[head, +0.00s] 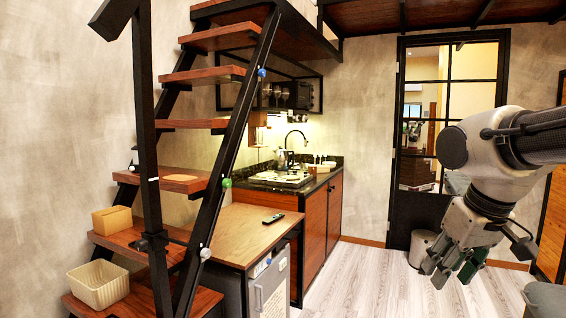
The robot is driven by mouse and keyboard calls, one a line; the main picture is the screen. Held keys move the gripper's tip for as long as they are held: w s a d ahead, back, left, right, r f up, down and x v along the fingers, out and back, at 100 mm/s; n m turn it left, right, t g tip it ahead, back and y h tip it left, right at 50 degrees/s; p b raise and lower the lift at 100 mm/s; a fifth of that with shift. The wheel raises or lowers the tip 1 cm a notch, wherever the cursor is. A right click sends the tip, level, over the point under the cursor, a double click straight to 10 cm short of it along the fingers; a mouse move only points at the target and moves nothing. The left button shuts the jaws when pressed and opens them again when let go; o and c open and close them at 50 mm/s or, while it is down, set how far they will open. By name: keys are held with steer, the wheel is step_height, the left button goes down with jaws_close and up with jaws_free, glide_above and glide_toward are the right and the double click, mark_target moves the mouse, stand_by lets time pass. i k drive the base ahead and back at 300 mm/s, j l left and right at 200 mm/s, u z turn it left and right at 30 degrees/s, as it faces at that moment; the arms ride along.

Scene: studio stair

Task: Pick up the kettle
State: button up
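A small silvery pot that looks like the kettle (286,160) stands on the dark kitchen counter beside the sink, at the back in the middle of the head view. It is small in the picture and its handle is not clear. My gripper (454,272) hangs in the right foreground, pointing down, with a gap between its fingers. It is open and empty, far in front of the counter and not touching anything.
An open stair (206,80) with black rails fills the left. A wooden-topped cabinet (242,228) with a dark remote (273,219) stands before the counter (262,181). A cream basket (99,286) sits on a low step. Pale floor (366,285) is clear in the middle.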

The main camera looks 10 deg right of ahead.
mark_target(282, 160)
steer(key=i+z, duration=0.35)
steer(key=i, duration=0.2)
steer(key=i+z, duration=0.35)
steer(key=i, duration=0.15)
steer(key=i+l+z, duration=0.1)
steer(key=i+z, duration=0.15)
steer(key=i, duration=0.6)
steer(key=i+j+z, duration=0.1)
steer(key=i+z, duration=0.2)
steer(key=i, duration=0.55)
steer(key=i+l+u, duration=0.1)
steer(key=i+u, duration=0.3)
steer(key=i+l+u, duration=0.3)
steer(key=i+u, duration=0.15)
steer(key=i, duration=0.15)
steer(key=i+l+u, duration=0.85)
steer(key=l, duration=0.15)
steer(key=i+l+u, duration=0.2)
steer(key=l+u, duration=0.2)
steer(key=l, duration=0.25)
steer(key=l+u, duration=0.25)
steer(key=l, duration=0.4)
steer(key=l+u, duration=0.25)
steer(key=l, duration=0.4)
steer(key=i, duration=0.2)
